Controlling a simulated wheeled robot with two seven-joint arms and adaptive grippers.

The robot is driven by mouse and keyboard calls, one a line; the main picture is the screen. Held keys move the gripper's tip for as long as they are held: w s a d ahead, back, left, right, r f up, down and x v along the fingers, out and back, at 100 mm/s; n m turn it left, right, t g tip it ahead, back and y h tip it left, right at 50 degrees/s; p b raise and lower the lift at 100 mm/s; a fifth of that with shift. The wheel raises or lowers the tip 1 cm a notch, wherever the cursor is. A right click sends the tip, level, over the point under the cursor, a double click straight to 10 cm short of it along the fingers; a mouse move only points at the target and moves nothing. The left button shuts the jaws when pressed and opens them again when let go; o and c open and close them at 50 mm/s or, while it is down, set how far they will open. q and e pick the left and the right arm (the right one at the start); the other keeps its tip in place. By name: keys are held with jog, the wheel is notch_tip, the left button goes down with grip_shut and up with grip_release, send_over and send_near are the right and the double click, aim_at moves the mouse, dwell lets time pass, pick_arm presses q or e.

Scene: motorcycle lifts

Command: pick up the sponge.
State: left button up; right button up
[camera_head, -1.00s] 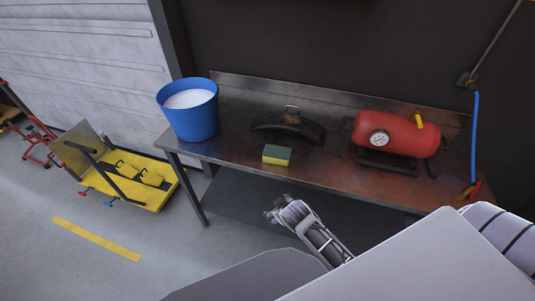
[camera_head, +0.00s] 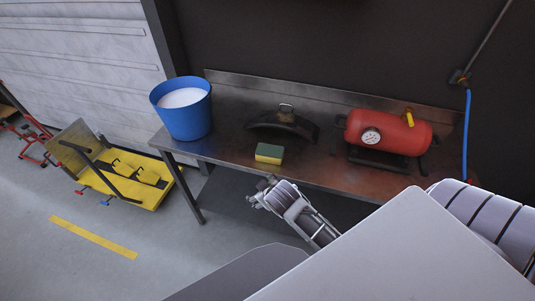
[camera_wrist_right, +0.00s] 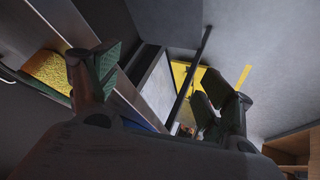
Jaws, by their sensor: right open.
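The sponge (camera_head: 269,153), yellow with a dark green top, lies flat near the front edge of the metal workbench (camera_head: 222,151). My right gripper (camera_head: 265,190) is in front of the bench edge, just below the sponge in the head view and apart from it. In the right wrist view, the open fingers of my right gripper (camera_wrist_right: 158,85) are spread wide with nothing between them. The sponge (camera_wrist_right: 50,71) shows there at the left, outside the left finger, which partly covers it. My left gripper is not in view.
A blue bucket (camera_head: 184,116) with white contents stands left of the sponge. A dark curved part (camera_head: 283,123) lies behind it. A red air tank (camera_head: 388,132) stands to the right. A yellow lift (camera_head: 130,178) is on the floor at left.

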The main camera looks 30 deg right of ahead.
jog(key=w+a+r+n+t+y, duration=0.25)
jog(key=w+r+n+t, duration=0.2)
jog(key=w+r, duration=0.5)
jog(key=w+a+r+n+t+y, duration=0.1)
jog(key=w+a+r+n+t, duration=0.4)
jog(key=r, duration=0.7)
jog(key=s+a+r+n+g+y, duration=0.2)
jog(key=a+r+n+g+y, duration=0.2)
jog(key=a+n+y, duration=0.55)
jog(key=s+a+r+n+g+y, duration=0.2)
jog(key=a+r+n+g+y, duration=0.3)
jog(key=n, duration=0.7)
jog(key=s+d+f+n+g+h, duration=0.1)
jog(key=d+f+n+g+h, duration=0.65)
jog(key=f+n, duration=0.4)
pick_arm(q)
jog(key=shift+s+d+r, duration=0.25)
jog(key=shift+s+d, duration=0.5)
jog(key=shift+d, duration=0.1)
pick_arm(e)
jog(key=w+d+h, duration=0.1)
jog(key=d+h, duration=0.8)
jog(key=d, duration=1.5)
jog(key=shift+w+d+f+m+g, duration=0.25)
jog(key=shift+d+f+m+g, duration=0.1)
jog(key=shift+d+m+g, duration=0.1)
jog(key=shift+a+h, duration=0.1)
jog(key=shift+h, duration=0.15)
